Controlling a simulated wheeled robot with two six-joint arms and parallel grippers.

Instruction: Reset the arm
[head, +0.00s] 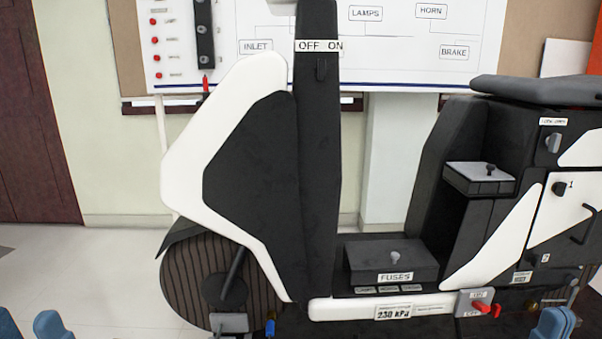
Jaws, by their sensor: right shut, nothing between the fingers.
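Blue parts of my right arm and gripper (552,324) show at the bottom right edge, low in front of the rig. The right gripper is shut with nothing in it and touches nothing that I can see. Blue parts of my left arm show at the bottom left corner, cut off by the picture edge; its fingers cannot be made out. Both arms are low and apart from the rig.
A scooter-like chassis rig (245,160) fills the middle, with a fuse box (392,262), a front wheel (215,280), a seat (540,90) and a red-handled switch (478,303). A wiring board (400,60) hangs behind. Free floor (80,265) lies left.

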